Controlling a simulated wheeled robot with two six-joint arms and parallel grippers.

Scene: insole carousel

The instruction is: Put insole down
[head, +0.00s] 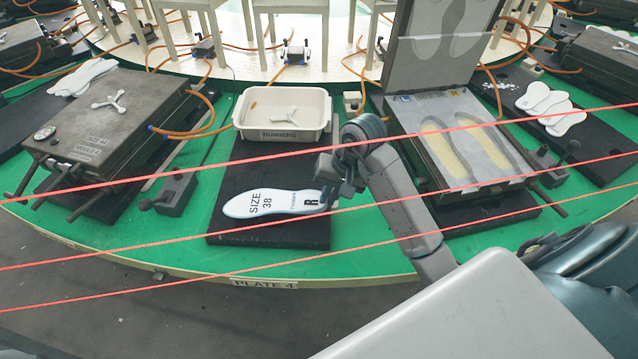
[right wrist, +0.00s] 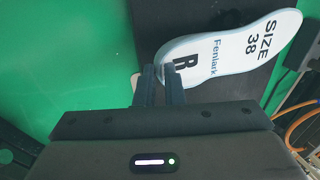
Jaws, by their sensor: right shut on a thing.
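A white insole (head: 270,204) marked "SIZE 38" and "R" lies flat over the black mat (head: 270,236) in the middle of the head view. My right gripper (head: 333,197) is shut on its right end, beside the "R". In the right wrist view the insole (right wrist: 232,45) extends up and right from the fingers of my right gripper (right wrist: 160,82). I cannot tell whether the insole touches the mat all along. My left gripper is not in view.
A closed mould (head: 118,128) is on the left; an open mould (head: 440,108) is on the right. Red lines (head: 300,170) cross the view in front. More insoles (head: 550,103) lie at the far right.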

